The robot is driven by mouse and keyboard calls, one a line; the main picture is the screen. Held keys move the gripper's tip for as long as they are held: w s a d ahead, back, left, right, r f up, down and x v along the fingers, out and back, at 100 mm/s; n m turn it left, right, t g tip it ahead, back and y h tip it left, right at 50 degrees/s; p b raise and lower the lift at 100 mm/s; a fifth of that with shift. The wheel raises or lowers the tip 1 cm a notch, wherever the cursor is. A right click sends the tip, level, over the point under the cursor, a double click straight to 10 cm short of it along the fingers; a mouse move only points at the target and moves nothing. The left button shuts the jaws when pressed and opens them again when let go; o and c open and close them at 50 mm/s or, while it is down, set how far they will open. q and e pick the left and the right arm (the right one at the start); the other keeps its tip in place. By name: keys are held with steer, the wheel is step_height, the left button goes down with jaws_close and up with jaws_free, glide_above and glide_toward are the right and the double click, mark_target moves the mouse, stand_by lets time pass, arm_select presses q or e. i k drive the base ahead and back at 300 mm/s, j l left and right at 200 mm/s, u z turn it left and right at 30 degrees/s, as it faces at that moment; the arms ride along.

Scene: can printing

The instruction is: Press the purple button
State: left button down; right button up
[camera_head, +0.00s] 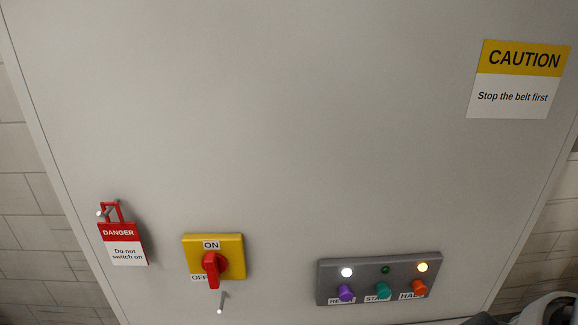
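The purple button (346,293) is the left one of three on a grey control box (327,272) on the cabinet front, low right of centre. Its label is partly hidden behind it and starts with "RE". A lit white lamp (347,272) sits above it. A pale, dark-edged part, likely of my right arm (545,308), shows at the bottom right corner, to the right of the box. Its fingertips cannot be made out, and nothing is seen touching the purple button. My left gripper is not in view.
Left are a red rotary switch (210,267), a bare peg (222,302) and a hanging danger tag (122,244). A caution sign (518,80) is upper right.

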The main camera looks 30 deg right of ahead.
mark_target(346, 295)
steer(key=z, duration=1.45)
steer(key=i+j, duration=0.1)
steer(key=j, duration=0.15)
